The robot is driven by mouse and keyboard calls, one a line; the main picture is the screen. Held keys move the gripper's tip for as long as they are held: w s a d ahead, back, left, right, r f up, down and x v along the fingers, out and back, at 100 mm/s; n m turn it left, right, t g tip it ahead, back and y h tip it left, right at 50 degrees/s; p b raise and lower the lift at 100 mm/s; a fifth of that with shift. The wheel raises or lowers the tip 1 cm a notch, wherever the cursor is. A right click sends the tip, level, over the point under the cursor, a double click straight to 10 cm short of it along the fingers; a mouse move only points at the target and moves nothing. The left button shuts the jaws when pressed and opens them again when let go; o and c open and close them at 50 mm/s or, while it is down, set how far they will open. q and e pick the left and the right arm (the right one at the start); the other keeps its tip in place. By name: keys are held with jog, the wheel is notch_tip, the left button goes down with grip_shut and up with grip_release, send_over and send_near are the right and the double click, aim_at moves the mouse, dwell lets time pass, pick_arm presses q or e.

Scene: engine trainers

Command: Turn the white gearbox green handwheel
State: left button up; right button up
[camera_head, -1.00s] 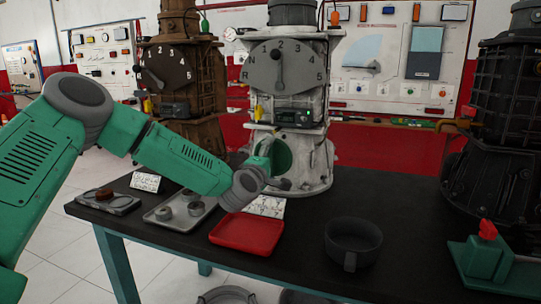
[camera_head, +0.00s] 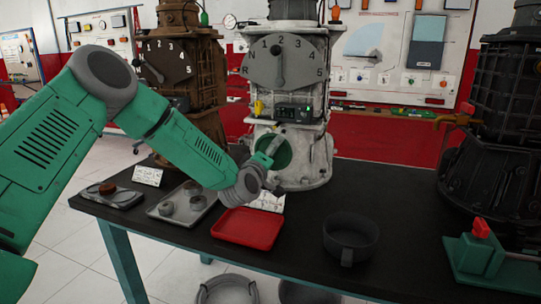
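The white gearbox (camera_head: 297,105) stands upright at the back of the table, with a grey numbered dial and lever on its front. Its green handwheel (camera_head: 283,151) is low on the front, partly covered by a pale piece that I cannot clearly assign to the wheel or to my gripper. My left gripper (camera_head: 270,174) is at the lower left of the handwheel, close in front of it. Its fingers are small and overlap the wheel, so contact and opening cannot be told. My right gripper is not in view.
A red tray (camera_head: 246,243), a grey tray (camera_head: 160,212) with metal parts and a dark round pan (camera_head: 350,238) are on the black table (camera_head: 300,262). A brown gearbox (camera_head: 178,65) stands left, a black one (camera_head: 490,130) right. A green vise-like fixture (camera_head: 478,255) is at the front right.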

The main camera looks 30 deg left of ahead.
pick_arm(q)
jog(key=shift+f, duration=0.25)
jog(key=o, duration=0.9)
jog(key=shift+w, duration=0.1)
jog(key=shift+s, duration=0.2)
jog(key=v, duration=1.1)
jog(key=shift+s, duration=0.25)
jog(key=shift+f, duration=0.15)
jog(key=shift+s+f, duration=0.1)
